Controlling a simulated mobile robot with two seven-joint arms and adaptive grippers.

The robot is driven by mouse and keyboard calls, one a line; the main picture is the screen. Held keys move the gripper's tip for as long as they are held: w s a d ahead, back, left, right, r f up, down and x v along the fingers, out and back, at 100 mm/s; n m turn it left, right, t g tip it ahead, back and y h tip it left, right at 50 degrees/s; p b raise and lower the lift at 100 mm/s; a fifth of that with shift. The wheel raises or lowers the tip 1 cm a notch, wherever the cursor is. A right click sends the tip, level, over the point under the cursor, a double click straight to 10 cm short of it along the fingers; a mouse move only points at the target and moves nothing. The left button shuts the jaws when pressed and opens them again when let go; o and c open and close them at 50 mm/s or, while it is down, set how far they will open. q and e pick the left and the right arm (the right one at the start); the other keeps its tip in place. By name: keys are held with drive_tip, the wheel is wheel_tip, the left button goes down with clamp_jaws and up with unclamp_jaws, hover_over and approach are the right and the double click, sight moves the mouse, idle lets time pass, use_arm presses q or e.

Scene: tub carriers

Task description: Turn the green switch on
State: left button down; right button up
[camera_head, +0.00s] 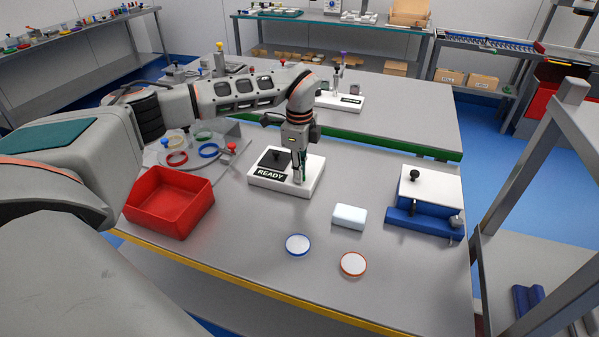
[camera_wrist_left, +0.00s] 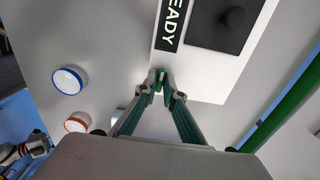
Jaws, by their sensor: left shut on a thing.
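The green switch (camera_wrist_left: 159,82) stands on the white box marked READY (camera_head: 267,183), at the box's front right part. In the head view it is mostly hidden by the gripper. My left gripper (camera_head: 298,180) reaches down to the box from above. In the left wrist view its two fingertips (camera_wrist_left: 161,88) are closed on the switch, one on each side. The box also carries a dark plate with a black knob (camera_wrist_left: 232,18). A small piece of what looks like my right arm shows at the lower left of the left wrist view; its gripper is too small to read.
A red bin (camera_head: 170,203) stands left of the box, with coloured rings behind it. A blue-rimmed lid (camera_head: 298,244), an orange-rimmed lid (camera_head: 353,264) and a white block (camera_head: 349,217) lie in front. A blue fixture (camera_head: 424,222) stands at the right. Bare table lies between.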

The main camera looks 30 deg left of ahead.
idle(0.4)
use_arm(q)
drive_tip(key=c, duration=2.1)
unclamp_jaws()
drive_tip(key=shift+c, duration=0.2)
wheel_tip(320, 180, up, 12)
